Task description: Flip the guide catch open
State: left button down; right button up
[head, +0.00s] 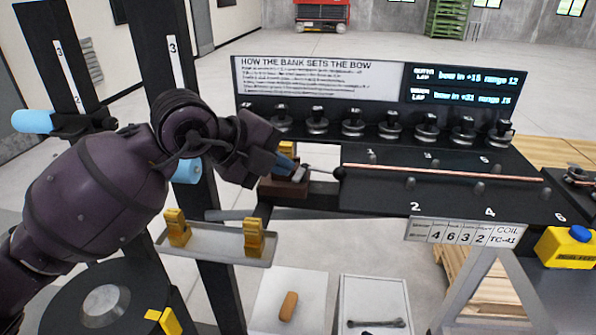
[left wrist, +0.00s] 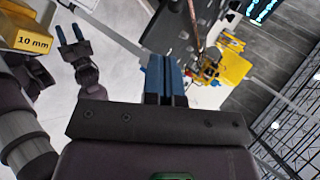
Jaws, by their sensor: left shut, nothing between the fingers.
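The copper tube (head: 450,171) lies along the dark bench between several short pegs. At its left end a brown block (head: 284,187) carries a brass-coloured part (head: 287,149). A thin pale lever with a black ball knob (head: 340,174) points right from there; it looks like the guide catch. My left gripper (head: 285,166) is at this block, its blue fingers close to the lever's left end; contact cannot be told. In the left wrist view its fingers (left wrist: 166,80) are together and empty. My right gripper (left wrist: 71,35) shows there with fingers apart, empty.
A panel with several round weights (head: 353,122) stands behind the tube. A grey tray (head: 215,244) with brass blocks hangs in front at left. A yellow box with a blue button (head: 567,247) is at the right. Dark posts (head: 176,100) stand behind my left arm.

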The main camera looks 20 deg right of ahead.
pick_arm(q)
jog(key=shift+v, duration=0.75)
